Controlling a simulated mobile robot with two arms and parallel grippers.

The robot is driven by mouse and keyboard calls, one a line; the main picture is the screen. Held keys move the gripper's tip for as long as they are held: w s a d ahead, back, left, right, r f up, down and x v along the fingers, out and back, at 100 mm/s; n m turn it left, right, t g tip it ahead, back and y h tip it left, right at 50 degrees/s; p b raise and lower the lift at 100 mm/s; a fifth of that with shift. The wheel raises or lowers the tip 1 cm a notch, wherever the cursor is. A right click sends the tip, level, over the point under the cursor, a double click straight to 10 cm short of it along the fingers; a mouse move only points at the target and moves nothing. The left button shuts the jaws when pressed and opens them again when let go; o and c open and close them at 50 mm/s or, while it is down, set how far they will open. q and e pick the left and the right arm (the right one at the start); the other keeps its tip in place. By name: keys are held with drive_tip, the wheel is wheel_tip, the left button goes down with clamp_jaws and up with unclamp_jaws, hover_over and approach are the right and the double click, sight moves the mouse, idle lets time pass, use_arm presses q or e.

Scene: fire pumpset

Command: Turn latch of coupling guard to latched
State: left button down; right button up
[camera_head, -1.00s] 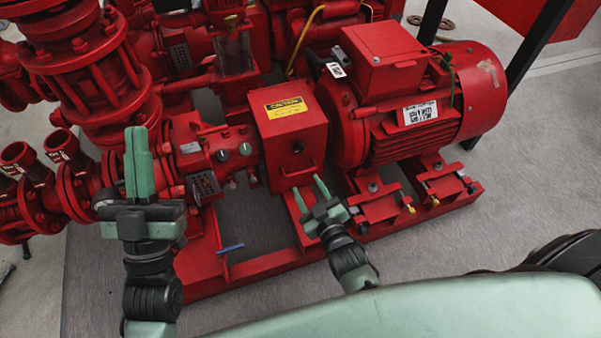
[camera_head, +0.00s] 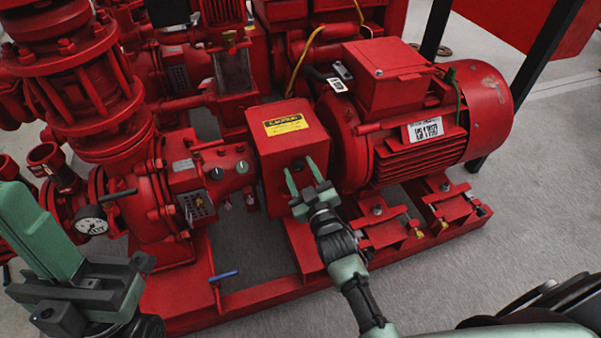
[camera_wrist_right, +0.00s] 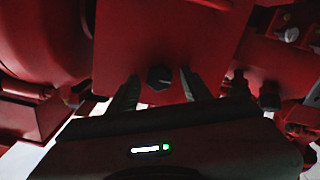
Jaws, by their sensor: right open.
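The coupling guard (camera_head: 280,152) is a red box with a yellow caution label, between the pump and the motor. Its latch (camera_wrist_right: 158,77) is a small dark knob on the front face, seen in the right wrist view between my fingers; I cannot read its turn position. My right gripper (camera_head: 302,167) is open in front of the guard, with a fingertip on each side of the latch and visible gaps in the wrist view (camera_wrist_right: 158,84). My left gripper (camera_head: 12,172) is at the lower left, fingers together and empty, away from the guard.
The red motor (camera_head: 425,125) stands to the right of the guard. A gauge (camera_head: 91,221) and pump flanges are near my left gripper. Grey floor is open at the right.

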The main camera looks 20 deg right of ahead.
drive_tip(key=shift+c, duration=0.3)
clamp_jaws()
